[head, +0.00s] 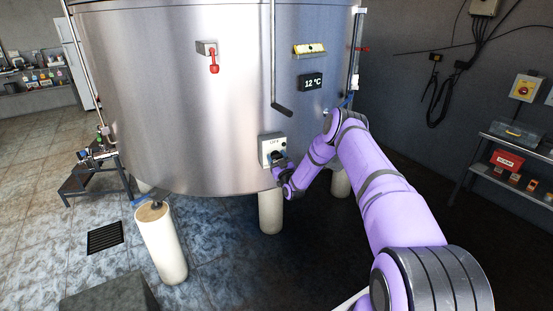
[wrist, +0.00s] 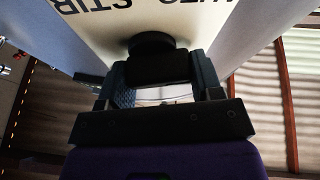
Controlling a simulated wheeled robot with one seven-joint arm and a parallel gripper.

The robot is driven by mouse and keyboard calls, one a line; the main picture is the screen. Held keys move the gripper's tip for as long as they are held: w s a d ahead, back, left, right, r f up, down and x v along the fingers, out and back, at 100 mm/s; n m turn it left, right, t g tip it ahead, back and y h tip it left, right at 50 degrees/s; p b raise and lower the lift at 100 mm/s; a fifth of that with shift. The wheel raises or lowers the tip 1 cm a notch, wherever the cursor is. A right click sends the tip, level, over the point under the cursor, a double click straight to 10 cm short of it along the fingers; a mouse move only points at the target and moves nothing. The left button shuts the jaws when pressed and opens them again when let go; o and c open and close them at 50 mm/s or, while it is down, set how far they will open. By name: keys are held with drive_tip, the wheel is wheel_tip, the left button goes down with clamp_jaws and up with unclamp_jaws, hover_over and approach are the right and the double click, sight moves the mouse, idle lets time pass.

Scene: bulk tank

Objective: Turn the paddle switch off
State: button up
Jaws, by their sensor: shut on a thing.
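A pale control box (head: 269,147) is fixed low on the front of the steel tank (head: 190,100). Its face (wrist: 105,17) fills the top of the wrist view, with the lettering "STIR" and part of "AUTO" upside down. A black paddle switch (wrist: 152,58) sticks out from that face. My gripper (wrist: 160,80) is shut on the paddle, one finger on each side of it. In the head view my gripper (head: 281,168) is at the box's lower edge and hides most of the paddle. The paddle's exact angle is hard to tell.
A red-handled lever (head: 213,60), a bent dark handle (head: 281,110), a yellow level (head: 309,49) and a 12 °C display (head: 312,83) are on the tank above. Tank legs (head: 270,212) stand below. A shelf with a red box (head: 507,160) is at right.

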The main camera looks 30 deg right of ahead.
drive_tip(key=shift+m, duration=0.5)
drive_tip(key=m+h, duration=0.2)
drive_tip(key=m, duration=0.1)
drive_tip(key=m+g+h, duration=0.1)
drive_tip(key=m+h, duration=0.1)
drive_tip(key=m, duration=0.2)
drive_tip(key=shift+d+r, duration=0.1)
drive_tip(key=m+g+h, duration=0.1)
drive_tip(key=m, duration=0.2)
drive_tip(key=m+h, duration=0.1)
drive_tip(key=m, duration=0.2)
drive_tip(key=shift+d+g+h, duration=0.15)
drive_tip(key=shift+g+h, duration=0.25)
drive_tip(key=m+g, duration=0.1)
drive_tip(key=m, duration=0.2)
drive_tip(key=m+g+h, duration=0.1)
drive_tip(key=m, duration=0.1)
drive_tip(key=shift+d+m, duration=0.15)
drive_tip(key=shift+m, duration=0.25)
drive_tip(key=m+g, duration=0.1)
drive_tip(key=m, duration=0.4)
drive_tip(key=shift+s+g, duration=0.1)
drive_tip(key=shift+g, duration=0.3)
drive_tip(key=shift+m, duration=0.3)
drive_tip(key=shift+f, duration=0.2)
drive_tip(key=o, duration=0.9)
drive_tip(key=shift+d, duration=0.1)
